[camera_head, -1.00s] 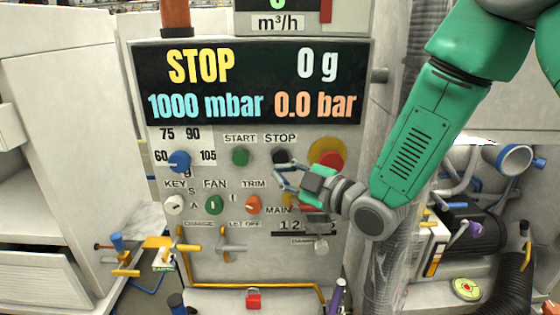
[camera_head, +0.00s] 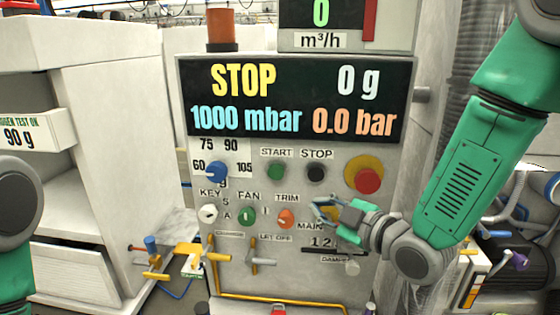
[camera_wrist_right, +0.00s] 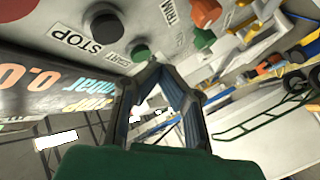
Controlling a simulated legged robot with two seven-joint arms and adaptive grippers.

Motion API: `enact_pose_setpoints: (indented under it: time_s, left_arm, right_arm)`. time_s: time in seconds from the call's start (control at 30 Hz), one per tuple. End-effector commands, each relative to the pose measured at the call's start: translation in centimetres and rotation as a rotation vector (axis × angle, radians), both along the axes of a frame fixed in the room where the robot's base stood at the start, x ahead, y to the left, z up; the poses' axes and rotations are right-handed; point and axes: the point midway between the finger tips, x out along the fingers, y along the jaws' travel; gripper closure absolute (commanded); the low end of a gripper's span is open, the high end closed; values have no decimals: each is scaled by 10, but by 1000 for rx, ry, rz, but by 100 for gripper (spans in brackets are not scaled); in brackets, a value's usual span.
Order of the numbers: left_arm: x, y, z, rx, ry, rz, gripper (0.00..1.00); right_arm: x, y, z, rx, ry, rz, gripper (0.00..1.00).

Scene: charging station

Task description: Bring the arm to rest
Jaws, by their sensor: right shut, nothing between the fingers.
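My right arm (camera_head: 465,170), green with grey joints, comes in from the right in the head view. Its gripper (camera_head: 322,210) is shut and empty in front of the control panel (camera_head: 190,140), below the black STOP button (camera_head: 316,172) and right of the orange TRIM knob (camera_head: 286,218). The gripper hides part of the MAIN label area. In the right wrist view the closed fingers (camera_wrist_right: 158,72) meet at their tips near the panel's buttons. A piece of my left arm (camera_head: 15,205) shows at the left edge; its gripper is out of view.
A red button (camera_head: 368,180) on a yellow base stands right of STOP. A display (camera_head: 300,100) reads STOP and 0.0 bar. Yellow pipe (camera_head: 275,300) and valve handles (camera_head: 262,255) jut out below. A white cabinet (camera_head: 110,140) stands left; hoses and machinery lie right.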

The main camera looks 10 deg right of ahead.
Motion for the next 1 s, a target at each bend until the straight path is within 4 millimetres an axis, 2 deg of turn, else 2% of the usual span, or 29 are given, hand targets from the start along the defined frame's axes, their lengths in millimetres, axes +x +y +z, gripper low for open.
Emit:
enact_pose_setpoints:
  time_s: [0.03, 0.13, 0.2, 0.27, 0.3, 0.37, 0.4, 0.5, 0.6, 0.7, 0.87, 1.0]
  left_arm:
    - [0, 0, 0, 0, 0, 0, 45]
    - [0, 0, 0, 0, 0, 0, 45]
    - [0, 0, 0, 0, 0, 0, 45]
    - [0, 0, 0, 0, 0, 0, 45]
    - [0, 0, 0, 0, 0, 0, 45]
    - [0, 0, 0, 0, 0, 0, 45]
    - [0, 0, 0, 0, 0, 0, 45]
    - [0, 0, 0, 0, 0, 0, 45]
    - [0, 0, 0, 0, 0, 0, 45]
    - [0, 0, 0, 0, 0, 0, 45]
    - [0, 0, 0, 0, 0, 0, 45]
    - [0, 0, -37, 0, 0, 0, 45]
  right_arm:
    - [-7, -5, -25, 14, 77, -23, 100]
    - [-28, -19, -83, 61, 275, -98, 100]
    - [-51, -31, -128, 98, 435, -170, 100]
    - [-74, -41, -163, 127, 566, -237, 100]
    - [-91, -48, -186, 145, 654, -286, 100]
    - [-119, -58, -216, 171, 779, -364, 100]
    - [-140, -65, -236, 187, 862, -420, 100]
    - [-194, -81, -276, 217, 1052, -565, 100]
    - [-246, -94, -304, 239, 1209, -708, 100]
    - [-294, -106, -323, 250, 1338, -847, 100]
    - [-367, -122, -339, 250, 1508, -1069, 100]
    - [-361, -120, -374, 245, 1495, -1062, 100]
